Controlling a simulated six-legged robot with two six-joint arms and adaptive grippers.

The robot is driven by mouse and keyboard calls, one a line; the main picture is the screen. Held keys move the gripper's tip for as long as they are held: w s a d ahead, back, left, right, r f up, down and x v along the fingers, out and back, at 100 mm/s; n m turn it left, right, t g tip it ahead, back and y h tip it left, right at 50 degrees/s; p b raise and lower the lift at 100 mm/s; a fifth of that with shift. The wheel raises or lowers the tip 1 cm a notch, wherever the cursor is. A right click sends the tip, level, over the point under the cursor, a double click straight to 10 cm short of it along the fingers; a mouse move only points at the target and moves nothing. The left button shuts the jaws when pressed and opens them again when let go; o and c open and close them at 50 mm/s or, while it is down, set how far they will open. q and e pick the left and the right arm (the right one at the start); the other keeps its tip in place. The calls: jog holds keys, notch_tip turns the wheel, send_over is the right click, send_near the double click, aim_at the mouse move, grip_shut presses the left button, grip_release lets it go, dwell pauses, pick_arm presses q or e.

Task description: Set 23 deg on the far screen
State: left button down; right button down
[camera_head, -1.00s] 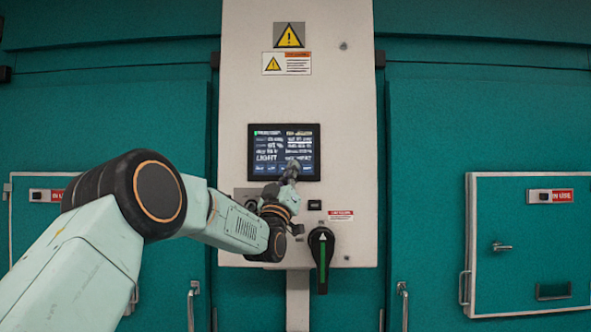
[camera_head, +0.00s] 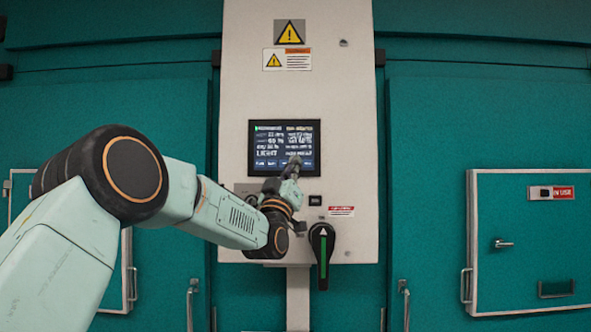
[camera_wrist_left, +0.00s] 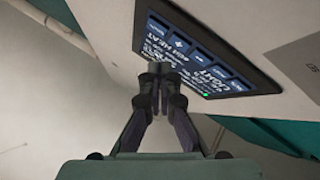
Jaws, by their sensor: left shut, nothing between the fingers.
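The screen (camera_head: 284,146) is a dark panel with white text lines, set in the pale control column. Its small text is too blurred to read a temperature, though "LIGHT" shows. My left gripper (camera_head: 296,160) is shut and empty, with its fingertips in front of the screen's lower right part. I cannot tell whether the fingertips touch the glass. My right gripper is not in view.
Warning labels (camera_head: 289,46) are above. Teal walls flank the column (camera_head: 345,110), with a framed hatch (camera_head: 530,240) at right.

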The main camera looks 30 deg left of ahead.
pick_arm(q)
jog(key=s+d+b, duration=0.2)
jog(key=s, duration=0.1)
dwell(0.4)
dwell(0.4)
